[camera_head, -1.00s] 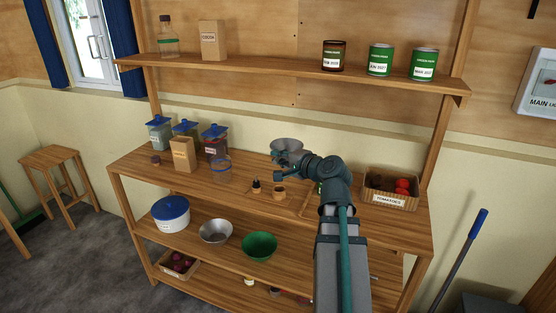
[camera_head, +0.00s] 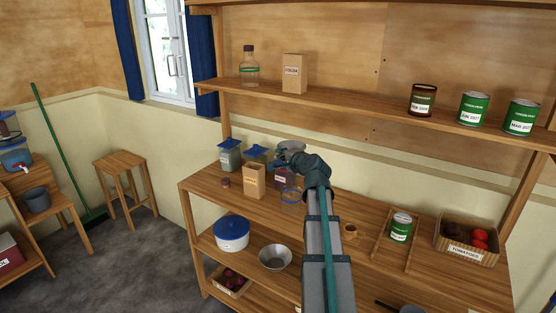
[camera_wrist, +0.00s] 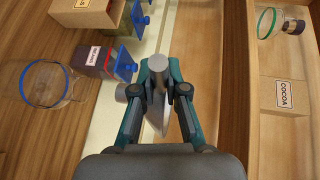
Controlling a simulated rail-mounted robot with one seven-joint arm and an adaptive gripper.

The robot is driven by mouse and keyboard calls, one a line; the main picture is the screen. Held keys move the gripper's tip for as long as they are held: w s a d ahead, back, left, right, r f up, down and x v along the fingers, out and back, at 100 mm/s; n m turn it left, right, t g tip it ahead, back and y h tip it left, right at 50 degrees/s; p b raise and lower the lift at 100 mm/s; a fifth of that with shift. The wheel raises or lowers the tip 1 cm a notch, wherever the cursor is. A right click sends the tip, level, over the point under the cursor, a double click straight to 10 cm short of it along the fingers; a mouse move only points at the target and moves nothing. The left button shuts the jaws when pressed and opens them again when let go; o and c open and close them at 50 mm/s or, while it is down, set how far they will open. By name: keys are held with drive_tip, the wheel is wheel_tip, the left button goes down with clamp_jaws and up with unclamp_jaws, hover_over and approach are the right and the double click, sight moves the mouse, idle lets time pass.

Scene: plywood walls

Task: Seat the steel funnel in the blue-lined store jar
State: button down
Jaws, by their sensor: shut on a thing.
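My gripper (camera_head: 284,158) is shut on the steel funnel (camera_head: 292,146), held in the air above the worktop near the row of blue-lidded jars. In the wrist view the funnel (camera_wrist: 157,110) sits between my gripper's fingers (camera_wrist: 159,88), its cone tilted in that picture. The open clear jar with a blue rim (camera_head: 289,197) stands on the worktop, lower in the head view than the funnel and apart from it. In the wrist view this jar (camera_wrist: 50,100) is at the left, looking empty. My arm stands close to its right side in the head view.
A labelled box (camera_head: 254,181) and several blue-lidded jars (camera_head: 229,158) stand left of and behind the open jar. A green can (camera_head: 400,228) and a tomato crate (camera_head: 465,252) are on the right. The upper shelf (camera_head: 340,99) holds a bottle, box and cans.

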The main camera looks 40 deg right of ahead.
drive_tip(key=shift+s+d+r, duration=0.1)
drive_tip(key=shift+s+d, duration=0.1)
drive_tip(key=shift+s, duration=0.05)
drive_tip(key=shift+f, duration=0.2)
wheel_tip(320, 180, down, 6)
drive_tip(key=b, duration=0.5)
idle(0.3)
drive_tip(key=shift+a+f+b, duration=0.1)
drive_tip(key=shift+f+b, duration=1.3)
drive_tip(key=shift+f, duration=0.4)
idle(2.3)
drive_tip(key=c, duration=1.1)
unclamp_jaws()
